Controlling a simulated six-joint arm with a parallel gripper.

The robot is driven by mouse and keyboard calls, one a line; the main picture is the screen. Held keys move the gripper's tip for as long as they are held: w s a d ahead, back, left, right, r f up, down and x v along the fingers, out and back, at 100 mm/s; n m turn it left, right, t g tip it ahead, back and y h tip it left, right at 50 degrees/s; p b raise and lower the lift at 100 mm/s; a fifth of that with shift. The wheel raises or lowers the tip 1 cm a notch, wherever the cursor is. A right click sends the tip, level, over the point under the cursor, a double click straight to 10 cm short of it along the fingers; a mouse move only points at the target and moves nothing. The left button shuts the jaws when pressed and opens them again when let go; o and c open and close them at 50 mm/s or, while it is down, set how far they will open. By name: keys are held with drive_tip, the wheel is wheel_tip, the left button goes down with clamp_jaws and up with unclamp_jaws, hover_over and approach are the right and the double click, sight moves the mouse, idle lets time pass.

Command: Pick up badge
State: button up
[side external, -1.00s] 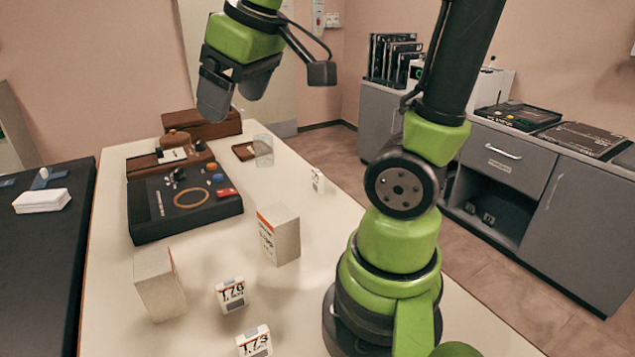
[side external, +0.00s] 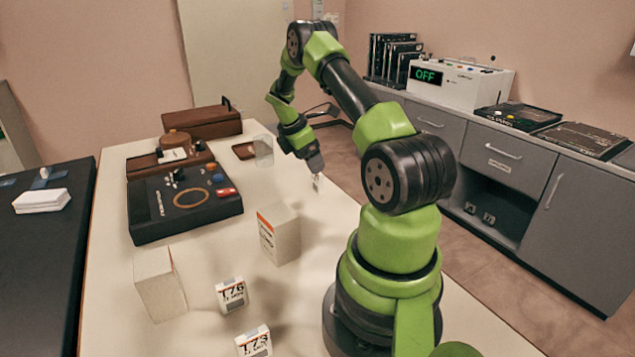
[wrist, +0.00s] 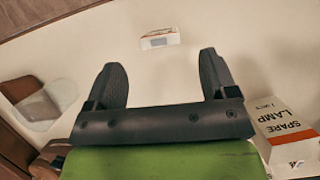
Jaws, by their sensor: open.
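A small white badge-like piece (side external: 317,184) with dark marks stands on the table near its right edge. In the wrist view it is a small white block (wrist: 160,38) with an orange strip and a grey panel. My gripper (side external: 315,162) is just above it in the side view, pointing down. In the wrist view my gripper (wrist: 160,62) is open and empty, with the piece beyond and roughly centred between the fingertips. Two similar white pieces stand at the table's front, marked T76 (side external: 231,295) and T73 (side external: 254,342).
A white box (side external: 280,234) stands mid-table, reading SPARE LAMP in the wrist view (wrist: 283,132). Another white box (side external: 160,284) is at front left. A black control panel (side external: 185,205) lies at left. A clear cup (side external: 263,150) stands behind, beside a brown pad (side external: 243,151).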

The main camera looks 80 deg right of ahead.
sight(320, 181)
drive_tip(key=x, duration=0.8)
drive_tip(key=shift+s+d+f, duration=0.1)
drive_tip(key=shift+f, duration=0.05)
drive_tip(key=c, duration=1)
